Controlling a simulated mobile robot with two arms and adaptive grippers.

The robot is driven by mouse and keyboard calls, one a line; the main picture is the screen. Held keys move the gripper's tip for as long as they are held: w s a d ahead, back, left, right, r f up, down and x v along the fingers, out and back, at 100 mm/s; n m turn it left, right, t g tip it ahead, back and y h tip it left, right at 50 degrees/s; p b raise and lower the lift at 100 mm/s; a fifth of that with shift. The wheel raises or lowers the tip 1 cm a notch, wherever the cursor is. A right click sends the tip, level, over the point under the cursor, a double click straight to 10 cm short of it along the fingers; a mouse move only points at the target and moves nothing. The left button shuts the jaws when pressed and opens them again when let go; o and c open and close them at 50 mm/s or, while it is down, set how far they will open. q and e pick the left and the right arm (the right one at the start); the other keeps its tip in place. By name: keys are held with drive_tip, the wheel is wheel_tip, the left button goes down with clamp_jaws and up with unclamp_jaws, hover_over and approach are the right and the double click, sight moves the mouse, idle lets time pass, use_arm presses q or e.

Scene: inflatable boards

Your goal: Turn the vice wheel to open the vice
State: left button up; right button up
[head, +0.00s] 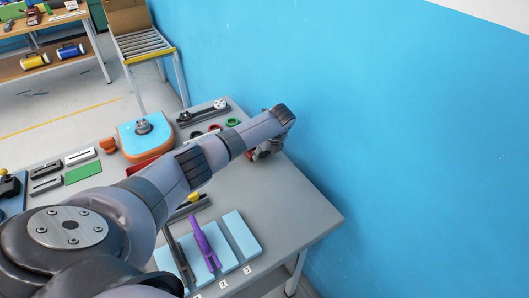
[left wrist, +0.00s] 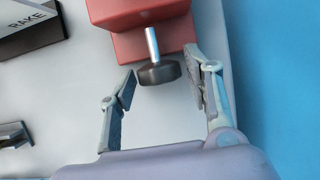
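The red vice (left wrist: 140,12) is at the top of the left wrist view. A silver rod (left wrist: 152,42) comes out of it and ends in a dark round wheel (left wrist: 158,74). My left gripper (left wrist: 161,64) is open, with one finger on each side of the wheel. Gaps show between the fingers and the wheel in this view. In the head view my left arm reaches over the grey table to its far right part, and the vice and gripper there are small and largely hidden by the arm. My right gripper is in neither view.
The grey table (head: 290,205) stands beside a blue wall (head: 400,120). An orange and blue board (head: 146,139) lies farther back. Pale blue boards (head: 241,234) and a purple tool (head: 203,243) lie at the front. A block marked RAKE (left wrist: 30,35) is left of the vice.

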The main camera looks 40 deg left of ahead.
use_arm(q)
drive_tip(key=c, duration=0.9)
drive_tip(key=shift+s+r+t+p, duration=0.15)
drive_tip(key=shift+t+p, duration=0.15)
drive_tip(key=shift+p, duration=0.5)
drive_tip(key=shift+a+n+t+h+p, duration=0.15)
drive_tip(key=shift+n+t+h+p, duration=0.25)
drive_tip(key=shift+t+p, duration=0.55)
drive_tip(key=shift+s+f+t+h+p, duration=0.2)
drive_tip(key=shift+t+h+p, duration=0.2)
drive_tip(key=shift+t, duration=0.35)
drive_tip(key=shift+f+n+t+h, duration=0.1)
drive_tip(key=shift+n+t+h, duration=0.2)
drive_tip(key=shift+t, duration=0.5)
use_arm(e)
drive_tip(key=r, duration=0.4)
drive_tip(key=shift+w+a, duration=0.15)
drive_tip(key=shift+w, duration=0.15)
use_arm(q)
drive_tip(key=shift+t, duration=0.3)
drive_tip(key=o, duration=1.1)
